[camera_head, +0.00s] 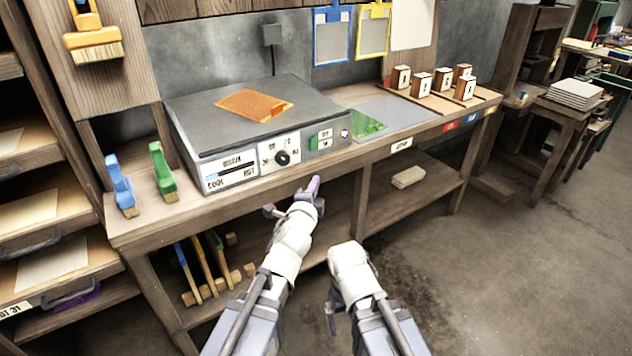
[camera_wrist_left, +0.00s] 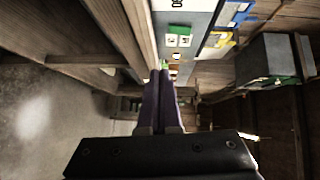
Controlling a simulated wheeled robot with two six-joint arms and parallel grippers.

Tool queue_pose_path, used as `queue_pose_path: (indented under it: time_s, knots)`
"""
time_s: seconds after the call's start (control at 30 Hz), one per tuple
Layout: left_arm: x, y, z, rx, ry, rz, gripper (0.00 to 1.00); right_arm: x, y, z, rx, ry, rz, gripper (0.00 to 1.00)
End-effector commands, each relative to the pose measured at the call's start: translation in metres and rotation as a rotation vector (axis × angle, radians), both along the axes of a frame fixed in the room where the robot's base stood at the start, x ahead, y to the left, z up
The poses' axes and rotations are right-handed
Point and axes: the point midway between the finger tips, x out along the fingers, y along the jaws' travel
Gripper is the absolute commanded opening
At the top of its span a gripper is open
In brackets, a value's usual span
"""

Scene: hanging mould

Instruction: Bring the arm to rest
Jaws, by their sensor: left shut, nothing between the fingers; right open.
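My left gripper (camera_head: 314,186) is in front of the workbench's front edge, below the machine's control panel. Its purple fingers are shut together with nothing between them, as the left wrist view (camera_wrist_left: 165,88) also shows. My right gripper (camera_head: 330,318) hangs low in front of the bench. One purple fingertip shows beside the arm, and the rest is mostly hidden. It is open, and I see nothing held. Both arms reach in from the bottom of the head view, clear of the bench top.
The wooden workbench (camera_head: 407,148) carries a grey machine (camera_head: 190,110) with an orange sheet (camera_head: 255,105) on top. Green (camera_head: 162,170) and blue brushes (camera_head: 120,185) stand at its left. Blue (camera_head: 332,36) and yellow frames (camera_head: 373,30) hang behind. Floor at right is clear.

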Motion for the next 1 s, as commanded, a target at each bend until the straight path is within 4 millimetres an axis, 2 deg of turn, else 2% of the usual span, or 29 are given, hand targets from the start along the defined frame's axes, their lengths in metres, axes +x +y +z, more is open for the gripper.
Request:
queue_pose_path:
  time_s: [0.23, 0.33, 0.47, 0.57, 0.77, 1.0]
  knots:
    - [0.0, 0.0, 0.0, 0.0, 0.0, 0.0, 0.0, 0.0, 0.0, 0.0, 0.0, 0.0, 0.0, 1.0]
    - [-0.001, 0.002, 0.003, -0.014, 0.02, 0.012, 0.0, 0.0, 0.0, 0.007, 0.0, 0.0, 0.0, 1.0]
    - [-0.007, 0.011, 0.011, -0.105, 0.143, 0.088, 0.0, 0.0, 0.0, 0.039, 0.0, 0.0, 0.0, 1.0]
    - [-0.022, 0.022, 0.012, -0.225, 0.31, 0.197, 0.0, 0.0, 0.0, 0.074, 0.0, 0.0, 0.0, 1.0]
    - [-0.078, 0.033, 0.008, -0.459, 0.672, 0.464, 0.0, 0.0, 0.0, 0.14, 0.0, 0.0, -0.001, 1.0]
    - [-0.174, 0.03, 0.024, -0.631, 1.063, 0.815, 0.0, 0.0, 0.0, 0.21, 0.0, 0.0, -0.001, 1.0]
